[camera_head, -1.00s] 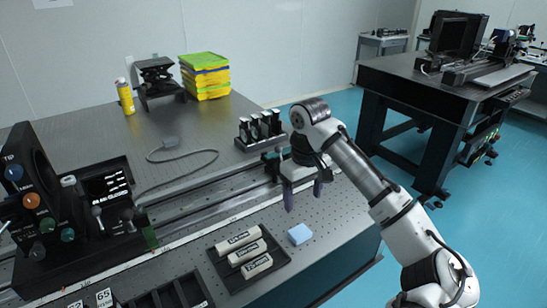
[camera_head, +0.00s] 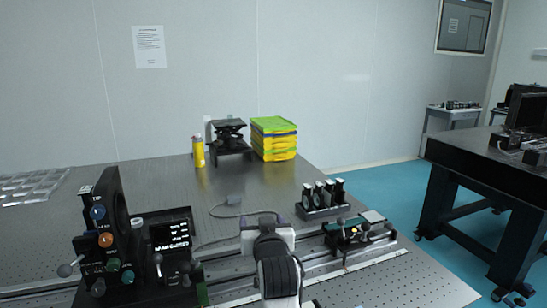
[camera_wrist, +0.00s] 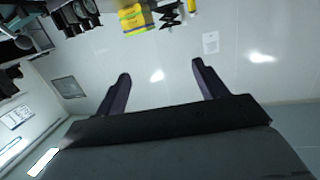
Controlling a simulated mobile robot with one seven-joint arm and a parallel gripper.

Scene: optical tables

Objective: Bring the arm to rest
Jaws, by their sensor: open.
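My gripper (camera_wrist: 158,85) is open and empty in the wrist view, its two dark fingers spread wide apart with the pale wall behind them. In the head view my arm rises from the bottom edge, right of centre, in front of the optical table (camera_head: 330,212). Its white and black end hides part of the rail there. The fingertips are mostly hidden in that view.
A black instrument with coloured knobs (camera_head: 103,226) stands at the left. A rack of optics (camera_head: 321,197) and the rail end (camera_head: 352,232) lie right of my arm. Yellow-green trays (camera_head: 274,140), a yellow bottle (camera_head: 199,151) and a black lab jack (camera_head: 230,135) stand at the back.

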